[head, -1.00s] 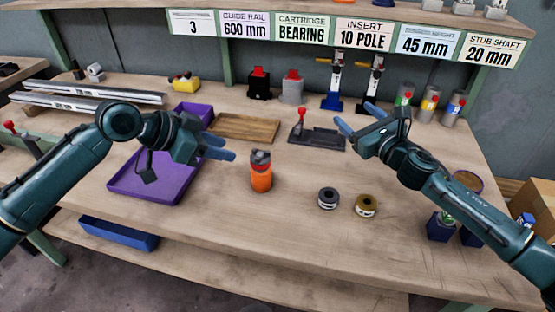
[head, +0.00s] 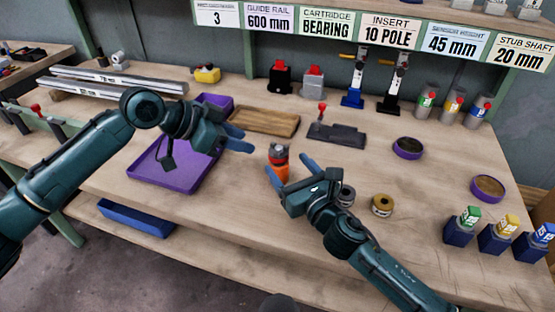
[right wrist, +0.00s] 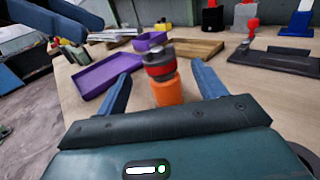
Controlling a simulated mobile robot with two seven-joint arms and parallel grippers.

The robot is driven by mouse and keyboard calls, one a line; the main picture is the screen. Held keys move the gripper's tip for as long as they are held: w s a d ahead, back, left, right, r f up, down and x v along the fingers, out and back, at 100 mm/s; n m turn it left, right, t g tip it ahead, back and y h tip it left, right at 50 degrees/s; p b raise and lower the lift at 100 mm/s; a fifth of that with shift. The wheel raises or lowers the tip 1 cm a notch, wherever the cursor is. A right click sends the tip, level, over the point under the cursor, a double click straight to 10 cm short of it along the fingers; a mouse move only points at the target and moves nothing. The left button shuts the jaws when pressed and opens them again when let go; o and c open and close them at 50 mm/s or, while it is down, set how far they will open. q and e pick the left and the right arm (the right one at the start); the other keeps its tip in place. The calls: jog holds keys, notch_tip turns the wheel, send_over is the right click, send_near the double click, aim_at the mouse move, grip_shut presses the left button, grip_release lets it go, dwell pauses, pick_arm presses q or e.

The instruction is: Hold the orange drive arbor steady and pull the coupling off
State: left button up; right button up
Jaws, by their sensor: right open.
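The orange drive arbor (head: 279,173) stands upright on the bench, partly hidden by my right gripper. The coupling, a grey and red piece (head: 278,153), sits on its top. In the right wrist view the arbor (right wrist: 167,92) and the coupling (right wrist: 160,62) stand beyond and between my fingers. My right gripper (head: 292,170) is open and empty, in front of the arbor with its fingers pointing toward it. My left gripper (head: 240,140) is left of the coupling, its two fingers apart and empty, pointing right. Neither gripper visibly touches the arbor or coupling.
A purple tray (head: 150,175) lies at left, a wooden tray (head: 262,121) behind. A dark ring (head: 347,196) and a brass ring (head: 382,205) lie close right of my right gripper. A dark fixture (head: 338,135) stands behind. Colour-topped blocks (head: 497,240) stand at right.

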aim_at(283, 172)
jog(key=f, duration=0.4)
jog(key=shift+w+a, duration=0.15)
jog(key=shift+w, duration=0.1)
jog(key=x, duration=0.5)
jog(key=shift+w+a, duration=0.1)
jog(key=shift+x, duration=0.85)
jog(key=shift+r, duration=0.1)
jog(key=shift+c, duration=0.4)
jog(key=c, duration=1.3)
jog(key=shift+o, duration=0.2)
